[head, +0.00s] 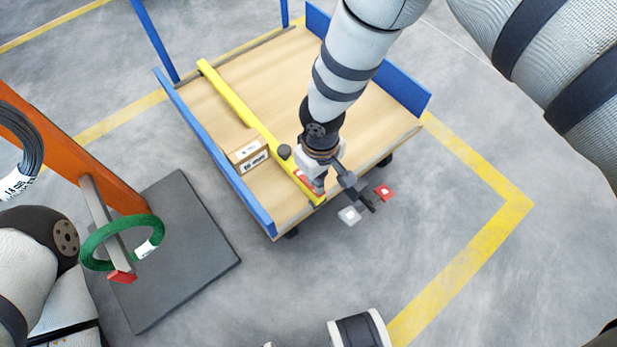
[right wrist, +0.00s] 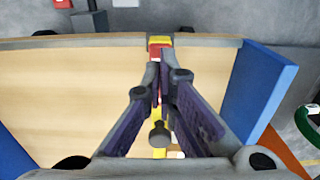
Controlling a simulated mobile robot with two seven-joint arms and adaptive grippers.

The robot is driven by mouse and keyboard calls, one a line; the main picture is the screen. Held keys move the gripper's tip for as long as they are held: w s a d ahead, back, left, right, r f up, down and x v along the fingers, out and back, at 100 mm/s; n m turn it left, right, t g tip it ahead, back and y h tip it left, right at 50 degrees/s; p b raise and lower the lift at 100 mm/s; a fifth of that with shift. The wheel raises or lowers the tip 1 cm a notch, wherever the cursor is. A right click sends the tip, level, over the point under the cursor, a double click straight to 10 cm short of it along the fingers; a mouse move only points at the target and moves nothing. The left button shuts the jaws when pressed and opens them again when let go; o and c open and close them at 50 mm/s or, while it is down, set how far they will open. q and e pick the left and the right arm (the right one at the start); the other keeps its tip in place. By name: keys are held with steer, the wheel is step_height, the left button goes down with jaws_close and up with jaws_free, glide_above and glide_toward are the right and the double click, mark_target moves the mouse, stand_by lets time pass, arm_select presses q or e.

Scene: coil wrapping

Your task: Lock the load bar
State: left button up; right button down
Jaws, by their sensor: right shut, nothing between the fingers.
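The yellow load bar (head: 243,110) lies across the wooden bed of the blue-sided cart (head: 240,187). Its near end, with a red part (head: 302,178), is at the bed's near edge. A dark round knob (head: 284,151) stands on the bar, and it also shows in the right wrist view (right wrist: 159,134). My right gripper (head: 319,186) is over the bar's near end. In the right wrist view its fingers (right wrist: 161,58) are shut and empty, tips by the red part (right wrist: 155,47). Contact cannot be told. My left arm shows at lower left, its gripper out of frame.
A cardboard box (head: 249,153) sits on the bed against the bar. An orange post (head: 118,180) holds a green coil (head: 92,245). The floor at right is clear.

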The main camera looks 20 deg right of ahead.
steer(key=shift+f+b, duration=0.65)
steer(key=shift+f, duration=0.75)
stand_by(0.4)
step_height(320, 180, up, 7)
steer(key=p, duration=0.5)
steer(key=shift+r, duration=0.1)
stand_by(0.4)
